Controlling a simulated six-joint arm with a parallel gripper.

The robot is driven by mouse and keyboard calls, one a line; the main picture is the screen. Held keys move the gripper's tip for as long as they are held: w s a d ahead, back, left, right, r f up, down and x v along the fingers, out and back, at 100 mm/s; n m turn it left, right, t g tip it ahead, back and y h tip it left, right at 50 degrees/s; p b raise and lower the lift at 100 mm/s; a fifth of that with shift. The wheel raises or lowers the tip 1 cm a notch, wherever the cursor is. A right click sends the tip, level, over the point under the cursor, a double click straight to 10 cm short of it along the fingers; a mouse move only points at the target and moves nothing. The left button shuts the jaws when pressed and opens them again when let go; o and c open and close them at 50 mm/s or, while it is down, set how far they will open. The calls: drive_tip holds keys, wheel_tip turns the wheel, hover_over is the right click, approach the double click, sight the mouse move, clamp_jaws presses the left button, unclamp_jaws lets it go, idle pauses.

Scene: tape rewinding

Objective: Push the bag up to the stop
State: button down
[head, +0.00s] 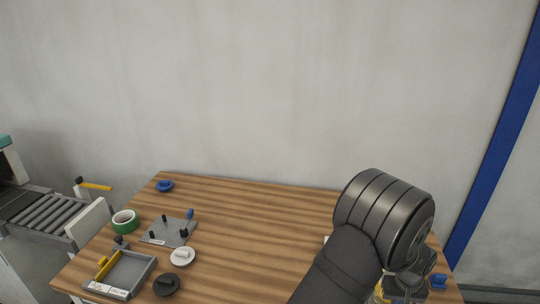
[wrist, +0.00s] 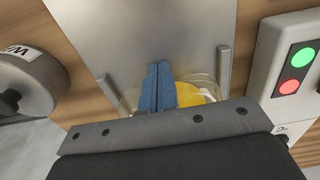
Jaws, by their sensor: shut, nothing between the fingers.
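The bag (wrist: 196,95) shows in the wrist view as a clear pouch with yellow contents. It lies on a grey metal plate (wrist: 155,35), between two upright-looking rails. My gripper (wrist: 157,72) has blue fingers, shut together with nothing between them. They are over the middle of the bag, and I cannot tell whether they touch it. The near part of the bag is hidden by my own wrist. In the head view, my arm covers most of this area. I cannot make out a stop with certainty.
In the wrist view, a control box (wrist: 290,70) with green and red lights is at right, and a grey roll-like part (wrist: 28,85) is at left. The table's middle is clear.

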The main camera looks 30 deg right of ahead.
drive_tip(key=shift+w+d, duration=2.3)
drive_tip(key=shift+s, duration=0.1)
drive_tip(key=shift+s+a, duration=0.5)
drive_tip(key=shift+a, duration=0.05)
drive_tip(key=shift+r, duration=0.1)
drive_tip(key=shift+r, duration=3.4)
